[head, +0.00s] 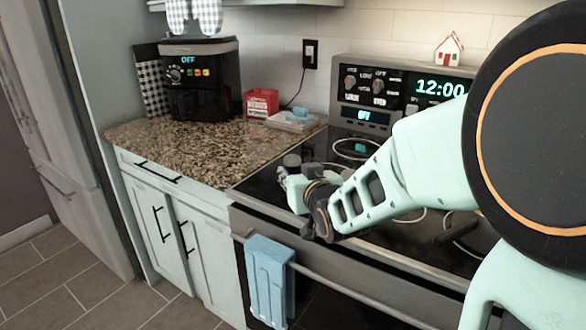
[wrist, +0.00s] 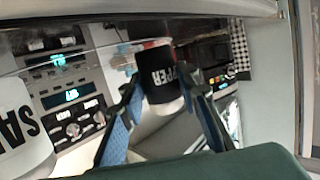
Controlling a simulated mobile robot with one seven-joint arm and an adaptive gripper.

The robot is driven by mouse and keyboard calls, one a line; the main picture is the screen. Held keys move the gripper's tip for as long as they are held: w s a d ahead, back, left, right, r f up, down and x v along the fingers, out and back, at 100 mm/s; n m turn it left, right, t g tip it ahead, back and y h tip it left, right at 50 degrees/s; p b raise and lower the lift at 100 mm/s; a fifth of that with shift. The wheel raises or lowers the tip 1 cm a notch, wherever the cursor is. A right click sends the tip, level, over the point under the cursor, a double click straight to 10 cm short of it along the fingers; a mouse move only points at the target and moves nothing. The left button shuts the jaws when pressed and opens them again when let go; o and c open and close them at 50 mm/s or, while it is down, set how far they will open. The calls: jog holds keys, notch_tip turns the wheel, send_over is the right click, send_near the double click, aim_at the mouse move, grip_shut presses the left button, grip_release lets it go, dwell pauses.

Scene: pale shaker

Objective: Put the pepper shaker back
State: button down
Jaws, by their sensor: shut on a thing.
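The pepper shaker (wrist: 155,74), dark with white lettering that reads in part "PPER", is between the two blue-padded fingers of my gripper (wrist: 159,92) in the wrist view. My gripper is shut on it. In the head view my gripper (head: 288,182) is over the front left of the stovetop. A small grey round top (head: 292,160) shows beside the fingers there; it seems to be the held shaker. A white salt shaker (wrist: 20,130), lettered "SA", stands close to the left in the wrist view. I cannot make it out in the head view.
The black stovetop (head: 262,184) lies beside the granite counter (head: 165,145). An air fryer (head: 200,82), a red box (head: 261,103) and a pale container with blue pieces (head: 292,121) stand on the counter. A blue towel (head: 270,280) hangs on the oven handle. The counter's front is clear.

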jog(key=shift+f+b, duration=0.25)
jog(key=shift+b, duration=0.15)
dwell(0.6)
jog(key=c, duration=1.4)
grip_release()
